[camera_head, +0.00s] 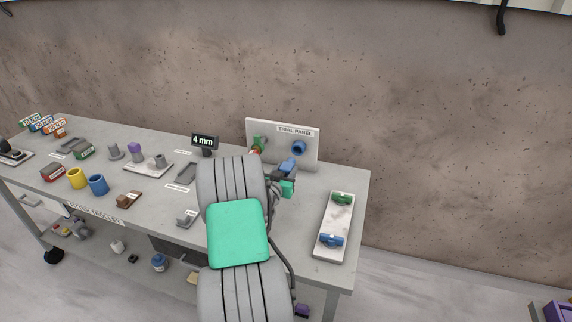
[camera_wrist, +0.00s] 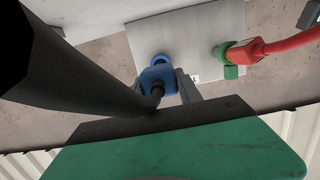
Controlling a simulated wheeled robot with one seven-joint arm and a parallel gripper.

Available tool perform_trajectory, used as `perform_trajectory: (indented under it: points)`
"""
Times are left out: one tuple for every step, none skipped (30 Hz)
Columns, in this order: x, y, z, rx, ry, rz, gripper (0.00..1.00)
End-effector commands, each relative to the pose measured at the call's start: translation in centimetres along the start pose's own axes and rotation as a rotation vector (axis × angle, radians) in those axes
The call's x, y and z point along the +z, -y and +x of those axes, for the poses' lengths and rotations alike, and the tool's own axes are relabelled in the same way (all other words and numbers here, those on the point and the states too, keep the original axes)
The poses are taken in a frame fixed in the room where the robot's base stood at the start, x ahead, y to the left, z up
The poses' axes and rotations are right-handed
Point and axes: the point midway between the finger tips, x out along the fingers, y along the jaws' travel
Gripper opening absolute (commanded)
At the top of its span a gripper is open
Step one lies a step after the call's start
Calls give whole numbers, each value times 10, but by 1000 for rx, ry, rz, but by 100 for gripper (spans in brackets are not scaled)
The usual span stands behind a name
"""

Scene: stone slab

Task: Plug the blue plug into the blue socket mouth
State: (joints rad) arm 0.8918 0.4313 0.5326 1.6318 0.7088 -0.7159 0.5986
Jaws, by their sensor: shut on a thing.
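The blue socket mouth (camera_head: 299,148) is on the right part of the upright white panel (camera_head: 280,129). The blue plug (camera_head: 287,165) is just in front of it, lower and to the left, and looks apart from it. My gripper (camera_head: 285,182) is shut on the plug, partly hidden by my arm. In the wrist view the plug (camera_wrist: 157,79) sits between the fingertips. The socket mouth (camera_wrist: 161,60) shows right beyond it and overlaps it, so the gap there cannot be told. A thick black cable (camera_wrist: 90,82) runs from the plug to the left.
A green socket with a red plug (camera_wrist: 240,50) in or at it is beside the blue one on the panel. A white tray (camera_head: 323,222) with a green and a blue part lies at the table's right end. Mugs and small parts fill the left.

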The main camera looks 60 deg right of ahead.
Motion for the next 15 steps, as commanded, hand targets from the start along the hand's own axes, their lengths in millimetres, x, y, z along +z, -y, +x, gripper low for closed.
perform_trajectory:
  points:
    - [0,-2,1,3,-1,1,0]
    - [0,-3,2,3,-1,1,0]
    - [1,-2,2,3,-1,2,0]
    - [1,-2,1,3,-1,1,0]
    - [1,-2,1,2,-1,1,0]
    - [1,-2,1,2,-1,1,0]
    - [1,-2,1,3,-1,1,0]
    - [1,-2,1,3,-1,1,0]
    - [1,-2,1,3,-1,1,0]
    - [1,-2,1,3,-1,1,0]
    - [2,-2,1,3,-2,1,0]
    - [2,-2,0,3,-2,2,0]
    - [3,-2,0,2,-3,1,0]
    - [4,-2,0,2,-3,1,0]
    - [4,-2,-1,3,-3,1,0]
